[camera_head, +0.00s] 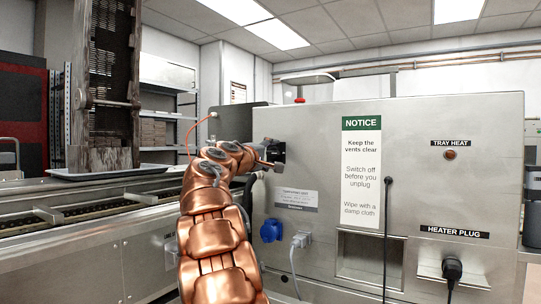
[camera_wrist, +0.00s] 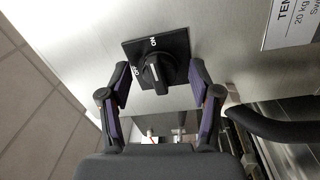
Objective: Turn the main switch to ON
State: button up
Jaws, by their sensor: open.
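The main switch is a black rotary knob (camera_wrist: 158,74) on a square black plate (camera_wrist: 179,45), fixed to a steel panel. In the wrist view, ON is printed near the plate's top and OFF at its left. A white mark shows on the knob; I cannot tell for certain which label it points to. My gripper (camera_wrist: 160,70) is open, with one finger on each side of the knob; contact is not clear. In the head view, the switch plate (camera_head: 276,150) shows just beyond my gripper (camera_head: 264,160), which hides part of it.
The steel cabinet carries a notice (camera_head: 361,180), a blue socket (camera_head: 271,230), a grey plug (camera_head: 300,240) with cable, and a black heater plug (camera_head: 452,268). A black cable (camera_head: 387,230) hangs down its front. A conveyor (camera_head: 90,215) runs at the left.

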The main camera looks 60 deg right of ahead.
jog(key=shift+a, duration=0.15)
jog(key=a, duration=1.1)
jog(key=shift+s+a+f, duration=0.25)
jog(key=shift+a+f, duration=0.1)
dwell(0.3)
jog(key=s+a+f+y+p, duration=0.3)
jog(key=a+f+y+p, duration=0.1)
jog(key=a+p, duration=0.35)
jog(key=s+a+f+y+p, duration=0.3)
jog(key=a+f+y+p, duration=0.15)
jog(key=a+p, duration=0.3)
jog(key=s+a+f+y+p, duration=0.4)
jog(key=a+f+p, duration=0.1)
jog(key=a+p, duration=0.25)
jog(key=s+a+f+n+g+y+p, duration=0.1)
jog(key=s+a+y+p, duration=0.2)
jog(key=a, duration=0.8)
jog(key=s+a+f+n+g+y+p, duration=0.1)
jog(key=s+a+y+p, duration=0.2)
jog(key=s+a+p, duration=0.4)
jog(key=s+a, duration=0.4)
jog(key=s, duration=0.1)
jog(key=shift+s+f, duration=0.2)
jog(key=shift+a, duration=0.1)
